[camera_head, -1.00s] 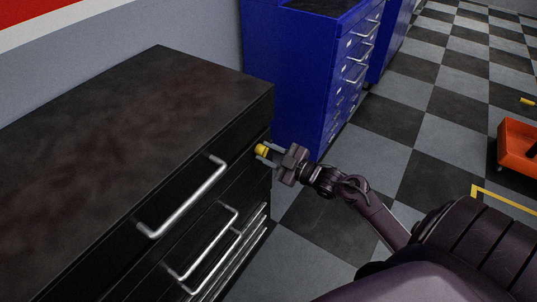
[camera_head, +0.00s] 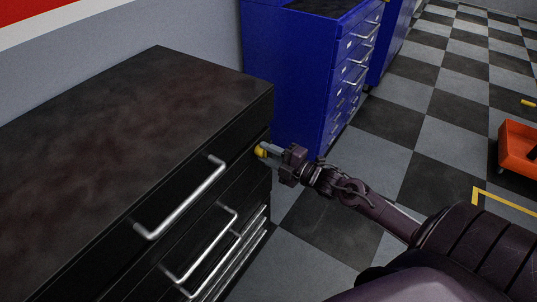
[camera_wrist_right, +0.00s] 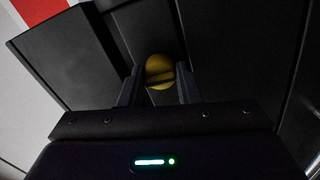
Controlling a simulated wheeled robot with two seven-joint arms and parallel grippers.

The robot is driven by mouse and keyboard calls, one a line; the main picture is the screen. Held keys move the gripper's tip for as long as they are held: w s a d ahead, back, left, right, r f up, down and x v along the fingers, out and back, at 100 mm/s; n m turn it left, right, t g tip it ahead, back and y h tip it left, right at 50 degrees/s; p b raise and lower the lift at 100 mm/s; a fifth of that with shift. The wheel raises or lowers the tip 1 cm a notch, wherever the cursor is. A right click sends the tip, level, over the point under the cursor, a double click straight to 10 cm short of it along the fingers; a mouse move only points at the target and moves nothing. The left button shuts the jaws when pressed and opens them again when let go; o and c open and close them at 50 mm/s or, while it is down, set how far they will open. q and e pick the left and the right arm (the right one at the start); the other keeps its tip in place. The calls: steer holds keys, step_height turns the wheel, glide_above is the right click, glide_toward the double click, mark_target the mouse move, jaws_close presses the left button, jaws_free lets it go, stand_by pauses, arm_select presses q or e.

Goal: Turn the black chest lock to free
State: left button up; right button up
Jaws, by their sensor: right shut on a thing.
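The black chest (camera_head: 120,120) stands at the left with a dark top and silver handles on its drawers. Its yellow round lock knob (camera_head: 259,151) is on the front face near the far right top corner. My right gripper (camera_head: 266,151) is at the lock, shut on it. In the right wrist view the yellow lock (camera_wrist_right: 159,71) sits between the two fingers, with a dark slot or bar across its face. The right gripper (camera_wrist_right: 160,88) looks rolled relative to the chest there. My left gripper is not in view.
The top drawer handle (camera_head: 182,200) juts out to the left of my right gripper, with more handles below. A blue drawer cabinet (camera_head: 290,75) stands just behind. An orange low thing (camera_head: 518,148) is at the right edge. Checkered floor is open to the right.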

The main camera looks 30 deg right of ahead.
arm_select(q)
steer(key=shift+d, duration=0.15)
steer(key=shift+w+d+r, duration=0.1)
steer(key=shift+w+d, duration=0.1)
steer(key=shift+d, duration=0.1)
